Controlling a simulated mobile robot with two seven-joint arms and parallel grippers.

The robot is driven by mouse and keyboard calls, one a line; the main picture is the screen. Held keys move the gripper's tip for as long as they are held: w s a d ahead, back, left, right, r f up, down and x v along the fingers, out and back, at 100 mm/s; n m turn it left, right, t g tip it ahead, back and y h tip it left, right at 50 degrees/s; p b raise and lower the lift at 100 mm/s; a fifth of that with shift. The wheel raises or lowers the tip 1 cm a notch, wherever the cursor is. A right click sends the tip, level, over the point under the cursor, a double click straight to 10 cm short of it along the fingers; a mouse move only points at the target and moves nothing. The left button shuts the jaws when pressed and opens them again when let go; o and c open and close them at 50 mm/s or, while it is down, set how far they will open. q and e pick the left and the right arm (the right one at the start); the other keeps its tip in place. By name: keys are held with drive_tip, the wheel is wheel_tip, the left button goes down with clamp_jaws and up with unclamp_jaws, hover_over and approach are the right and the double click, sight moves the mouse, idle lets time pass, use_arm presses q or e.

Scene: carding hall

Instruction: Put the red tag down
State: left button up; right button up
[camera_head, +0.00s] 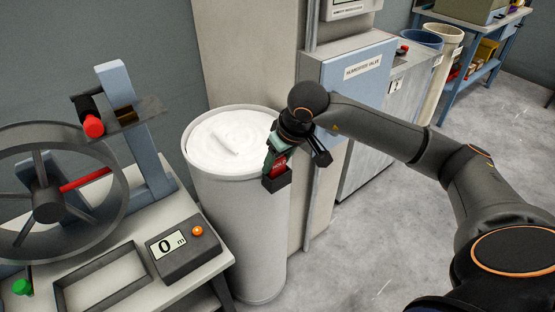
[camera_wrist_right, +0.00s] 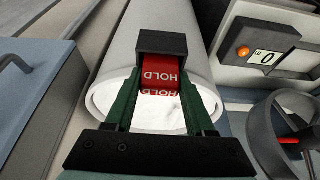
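The red tag (camera_wrist_right: 162,72), lettered HOLD in white, is between the two green fingers of my right gripper (camera_wrist_right: 160,78). The fingers come up against its sides, so the gripper looks shut on it. A dark block (camera_wrist_right: 162,42) is at the tag's far end; I cannot tell whether it is part of the tag. In the head view the tag (camera_head: 278,167) shows partly, behind the dark block (camera_head: 277,181). My right gripper (camera_head: 275,160) is at the right edge of the white can (camera_head: 235,215); contact with the can is unclear. My left gripper is out of view.
At left, a bench (camera_head: 185,293) carries a spoked wheel (camera_head: 45,190), a counter box (camera_head: 188,250) reading 0 and an empty dark-rimmed tray (camera_head: 100,279). White fibre (camera_head: 225,140) fills the can. A blue cabinet (camera_head: 350,75) stands behind my right arm. Floor at right is clear.

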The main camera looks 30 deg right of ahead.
drive_tip(key=o, duration=0.4)
drive_tip(key=shift+o, duration=0.2)
